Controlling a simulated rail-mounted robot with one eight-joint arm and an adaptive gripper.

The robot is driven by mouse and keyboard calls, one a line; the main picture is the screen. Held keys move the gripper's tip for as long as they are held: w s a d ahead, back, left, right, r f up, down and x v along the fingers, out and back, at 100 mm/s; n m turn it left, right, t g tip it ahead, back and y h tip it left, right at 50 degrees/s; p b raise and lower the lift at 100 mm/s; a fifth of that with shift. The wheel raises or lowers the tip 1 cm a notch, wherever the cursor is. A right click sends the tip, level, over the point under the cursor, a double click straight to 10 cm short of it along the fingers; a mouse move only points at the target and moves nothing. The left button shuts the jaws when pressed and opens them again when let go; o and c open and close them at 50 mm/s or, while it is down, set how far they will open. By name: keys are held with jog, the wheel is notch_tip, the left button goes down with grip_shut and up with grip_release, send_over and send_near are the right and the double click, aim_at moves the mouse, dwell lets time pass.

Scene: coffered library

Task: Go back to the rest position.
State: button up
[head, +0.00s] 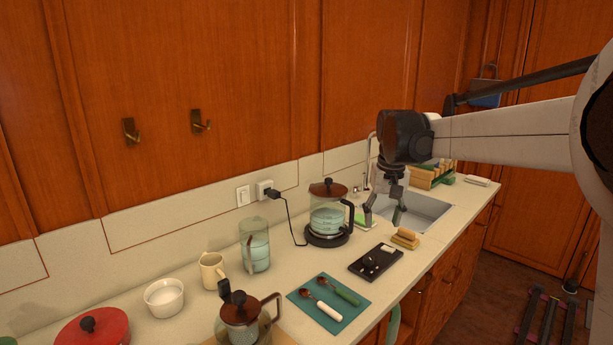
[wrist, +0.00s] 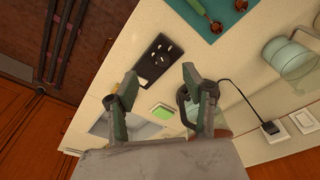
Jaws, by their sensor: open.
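My gripper (head: 384,212) is open and empty. It hangs above the counter (head: 290,277), beside the sink (head: 428,208) and to the right of the glass kettle (head: 327,213). In the wrist view my gripper's two fingers (wrist: 160,95) are spread apart, with a black tray and a green-topped block on the counter between and beyond them. The fingers overlap part of the kettle's handle in the wrist view.
The kettle stands on a black base plugged into the wall socket (head: 265,190). A black tray (head: 362,267), a sponge (head: 405,238), a teal mat (head: 311,313) with two spoons, a glass jug (head: 262,250), a mug (head: 211,272) and a white bowl (head: 164,311) stand along the counter.

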jog(key=s+t, duration=0.4)
jog(key=s, duration=2.1)
jog(key=s+f+t, duration=0.1)
jog(key=s+f, duration=0.4)
jog(key=s, duration=0.3)
jog(key=shift+s+f+t, duration=0.2)
jog(key=shift+f+t, duration=0.05)
jog(key=shift+t, duration=0.05)
